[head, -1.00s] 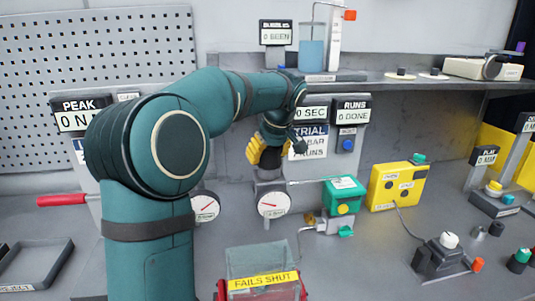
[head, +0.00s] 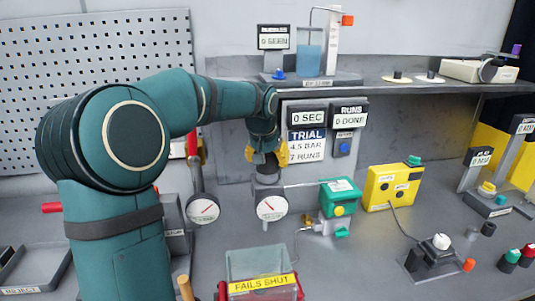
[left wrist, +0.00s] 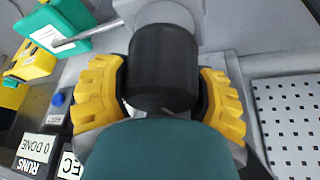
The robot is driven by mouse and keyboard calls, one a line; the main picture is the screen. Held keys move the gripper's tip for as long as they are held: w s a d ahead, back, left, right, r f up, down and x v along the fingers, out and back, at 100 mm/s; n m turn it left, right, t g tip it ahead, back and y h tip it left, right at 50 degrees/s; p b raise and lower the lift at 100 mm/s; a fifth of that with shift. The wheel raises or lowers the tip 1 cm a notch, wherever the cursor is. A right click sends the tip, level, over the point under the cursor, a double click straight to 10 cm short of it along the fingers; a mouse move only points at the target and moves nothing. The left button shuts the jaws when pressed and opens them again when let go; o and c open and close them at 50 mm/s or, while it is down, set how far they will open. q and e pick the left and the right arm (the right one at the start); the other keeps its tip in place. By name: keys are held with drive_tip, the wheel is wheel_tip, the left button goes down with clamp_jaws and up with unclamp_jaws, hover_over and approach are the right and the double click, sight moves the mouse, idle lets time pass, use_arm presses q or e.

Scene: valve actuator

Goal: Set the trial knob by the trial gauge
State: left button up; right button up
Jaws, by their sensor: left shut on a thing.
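The trial knob (head: 267,177) is a dark upright cylinder just above the trial gauge (head: 271,208), a round white dial with a red needle whose exact reading is too small to tell. My left gripper (head: 267,157) reaches down on the knob from above, its yellow fingers on either side. In the left wrist view the knob (left wrist: 165,62) sits between the two yellow fingers (left wrist: 163,92), which are shut on it. The trial sign (head: 307,145) behind appears to read 4.5 BAR, 7 RUNS. My right gripper is not in view.
A second gauge (head: 202,209) stands to the left. A green box (head: 340,197) and a yellow box (head: 393,188) stand to the right. The RUNS display (head: 350,116) shows 0 DONE. A FAILS SHUT bin (head: 262,284) is in front. The shelf edge (head: 430,88) lies behind.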

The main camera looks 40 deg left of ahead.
use_arm(q)
drive_tip(key=shift+r+m+h+p, duration=0.3)
drive_tip(key=shift+m+p, duration=0.05)
drive_tip(key=shift+m, duration=0.45)
drive_tip(key=shift+w+d+m+t+h+p, duration=0.1)
drive_tip(key=shift+m+t+h+p, duration=0.4)
drive_tip(key=shift+m, duration=1.2)
drive_tip(key=shift+m+h, duration=0.3)
drive_tip(key=o, duration=0.9)
drive_tip(key=shift+o, duration=1.4)
drive_tip(key=shift+f, duration=0.2)
